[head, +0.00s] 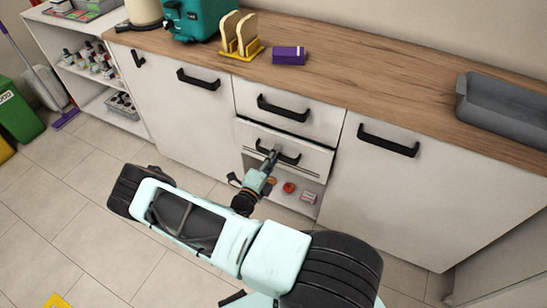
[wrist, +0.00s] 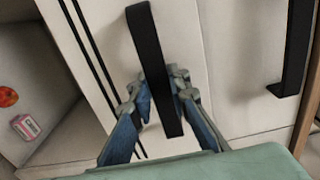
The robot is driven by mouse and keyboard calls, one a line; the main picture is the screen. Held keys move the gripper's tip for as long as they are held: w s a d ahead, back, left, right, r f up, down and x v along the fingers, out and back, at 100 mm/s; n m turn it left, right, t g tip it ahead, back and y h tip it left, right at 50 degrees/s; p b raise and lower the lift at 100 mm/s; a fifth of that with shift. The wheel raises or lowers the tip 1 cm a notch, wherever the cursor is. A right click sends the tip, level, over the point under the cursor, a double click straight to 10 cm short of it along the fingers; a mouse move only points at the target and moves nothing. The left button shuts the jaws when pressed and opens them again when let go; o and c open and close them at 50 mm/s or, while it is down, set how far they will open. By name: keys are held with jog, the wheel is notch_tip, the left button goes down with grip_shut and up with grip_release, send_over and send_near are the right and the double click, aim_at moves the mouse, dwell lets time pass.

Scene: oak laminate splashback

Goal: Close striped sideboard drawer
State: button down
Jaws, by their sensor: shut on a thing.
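The striped drawer (head: 316,160) is the lower drawer front in the middle of the white sideboard, with thin dark lines below its black handle (head: 290,158). A dark gap shows along its top edge, and it seems to stand a little proud of the sideboard; how far is hard to tell. My gripper (head: 272,157) is at this handle. In the wrist view, my gripper's fingers (wrist: 160,98) lie on both sides of the handle (wrist: 146,40), shut on it. The dark stripes (wrist: 88,52) run beside it.
An upper drawer (head: 288,109) sits above; its handle shows in the wrist view (wrist: 298,50). Below is an open shelf with a red round item (head: 289,187) and a small box (head: 308,197). Cabinet doors flank both sides. The tiled floor (head: 90,190) at left is clear.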

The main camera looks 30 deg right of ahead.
jog(key=x, duration=0.3)
jog(key=shift+w+r, duration=0.15)
jog(key=c, duration=1.8)
grip_release()
jog(key=shift+d, duration=0.15)
jog(key=v, duration=1.2)
